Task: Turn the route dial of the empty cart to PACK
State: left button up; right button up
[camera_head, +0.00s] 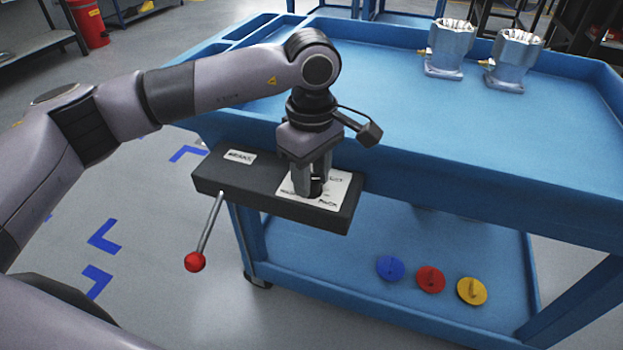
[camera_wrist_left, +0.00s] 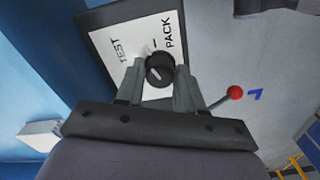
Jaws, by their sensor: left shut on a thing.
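The route dial is a black knob (camera_wrist_left: 160,70) on a white label plate (camera_wrist_left: 113,50) marked TEST and PACK in the left wrist view. A pale line shows on the knob, but I cannot tell for sure which word it points to. My left gripper (camera_head: 315,188) comes down from above and is shut on the knob, one finger on each side; it also shows in the left wrist view (camera_wrist_left: 158,82). In the head view the fingers largely hide the knob. The blue cart (camera_head: 390,95) carries the dark control box (camera_head: 235,180) on its near edge. My right gripper is out of view.
Two metal housings (camera_head: 447,48) (camera_head: 513,60) stand on the cart's top at the back. A lever with a red ball (camera_head: 195,262) hangs below the box's left end. Blue (camera_head: 390,268), red (camera_head: 430,279) and yellow (camera_head: 471,291) discs lie on the lower shelf.

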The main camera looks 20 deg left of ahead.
pick_arm(q)
jog(key=shift+m+b, duration=0.4)
jog(key=shift+m, duration=0.8)
jog(key=shift+r+m, duration=0.1)
jog(key=shift+m, duration=0.9)
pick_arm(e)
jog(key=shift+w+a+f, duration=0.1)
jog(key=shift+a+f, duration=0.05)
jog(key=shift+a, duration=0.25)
pick_arm(q)
jog(key=shift+b, duration=0.3)
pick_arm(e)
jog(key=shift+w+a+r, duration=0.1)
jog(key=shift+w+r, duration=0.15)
pick_arm(q)
jog(key=o, duration=1)
jog(key=shift+o, duration=0.2)
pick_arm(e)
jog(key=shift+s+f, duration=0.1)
